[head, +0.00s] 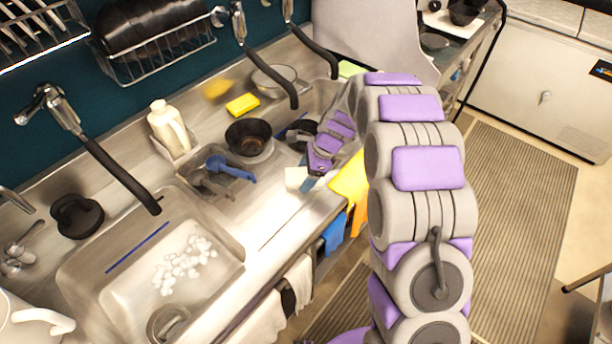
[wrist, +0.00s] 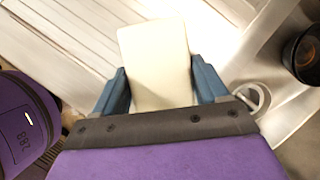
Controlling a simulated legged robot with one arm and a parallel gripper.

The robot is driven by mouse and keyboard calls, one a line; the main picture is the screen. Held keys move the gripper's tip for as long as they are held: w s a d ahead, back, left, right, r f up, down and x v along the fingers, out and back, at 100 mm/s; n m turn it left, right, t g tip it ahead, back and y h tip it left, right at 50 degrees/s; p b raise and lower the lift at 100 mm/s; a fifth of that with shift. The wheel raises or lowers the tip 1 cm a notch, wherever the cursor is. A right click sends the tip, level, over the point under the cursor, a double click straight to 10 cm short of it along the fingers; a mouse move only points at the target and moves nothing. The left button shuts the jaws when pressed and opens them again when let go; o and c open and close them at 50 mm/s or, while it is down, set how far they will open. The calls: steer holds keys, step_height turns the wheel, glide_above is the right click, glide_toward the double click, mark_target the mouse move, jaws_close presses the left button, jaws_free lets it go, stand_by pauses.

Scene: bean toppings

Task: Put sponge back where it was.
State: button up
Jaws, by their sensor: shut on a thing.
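My gripper (wrist: 160,88) is shut on a pale cream sponge (wrist: 155,50), which sticks out between the two blue fingers in the wrist view. In the head view the sponge (head: 296,177) shows as a small whitish block at the end of my gripper (head: 308,181), above the counter strip in front of the sinks. A yellow sponge (head: 242,104) lies at the back of the counter, below the wall. I cannot tell whether the held sponge touches the counter.
A dark bowl (head: 248,136) stands between the sinks, with a blue-handled tool (head: 232,169) in the small basin. A white bottle (head: 168,128) stands behind it. The left sink (head: 120,290) holds white foam. Black faucet spouts (head: 122,177) overhang the counter. Yellow cloth (head: 350,184) hangs at the front edge.

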steer(key=shift+a, duration=0.15)
steer(key=o, duration=1)
steer(key=shift+a, duration=0.1)
steer(key=o, duration=0.3)
steer(key=shift+d, duration=0.3)
steer(key=shift+r, duration=0.15)
steer(key=s+p+v, duration=0.1)
steer(key=p+v, duration=0.3)
steer(key=v, duration=0.8)
steer(key=s+d+r+n+h, duration=0.1)
steer(key=s+d+r+n, duration=0.2)
steer(key=s+r+n, duration=0.5)
steer(key=s+d+n+h, duration=0.1)
steer(key=s+d+n, duration=0.1)
steer(key=s, duration=0.8)
steer(key=s+d+r+n+h, duration=0.1)
steer(key=s+d+n, duration=0.2)
steer(key=s, duration=0.8)
steer(key=s+d+n+g+h, duration=0.1)
steer(key=s+d+n, duration=0.2)
steer(key=s, duration=0.7)
steer(key=shift+s+r+n+h, duration=0.3)
steer(key=shift+h, duration=0.1)
